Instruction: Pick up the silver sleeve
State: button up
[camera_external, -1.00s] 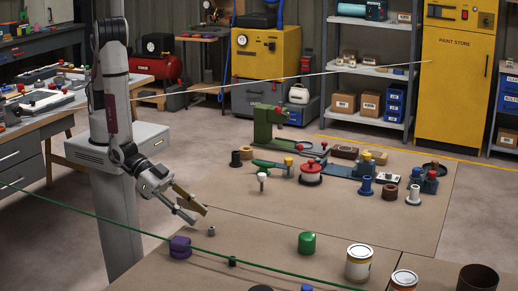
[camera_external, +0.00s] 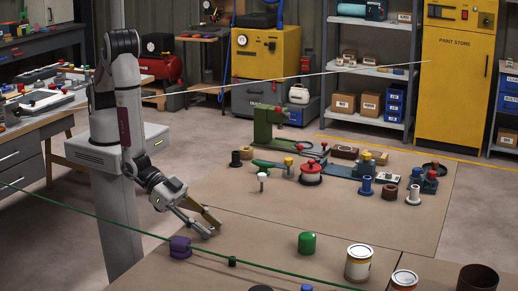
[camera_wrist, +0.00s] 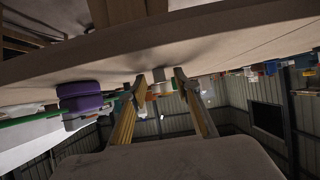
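The silver sleeve (camera_wrist: 155,88) is a small grey cylinder on the brown bench top. In the wrist view, which looks upside down, it shows small between my two fingertips. In the external view it is hidden or hardly to be told apart behind my fingers. My gripper (camera_external: 215,230) is low at the bench's near left part, tilted down to the right. In the wrist view my gripper (camera_wrist: 160,80) has its fingers apart, one on each side of the sleeve. Whether either finger touches it I cannot tell.
A purple piece (camera_external: 180,247) stands close to the left of my gripper and also shows in the wrist view (camera_wrist: 80,97). A green cord (camera_external: 110,222) crosses in front, with a black piece (camera_external: 232,261) near it. A green cylinder (camera_external: 307,243) and paint tin (camera_external: 359,262) stand right.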

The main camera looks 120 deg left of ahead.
dwell(0.5)
grip_shut()
jog(key=shift+r, duration=0.15)
notch_tip(320, 180, up, 10)
dwell(0.9)
dwell(1.0)
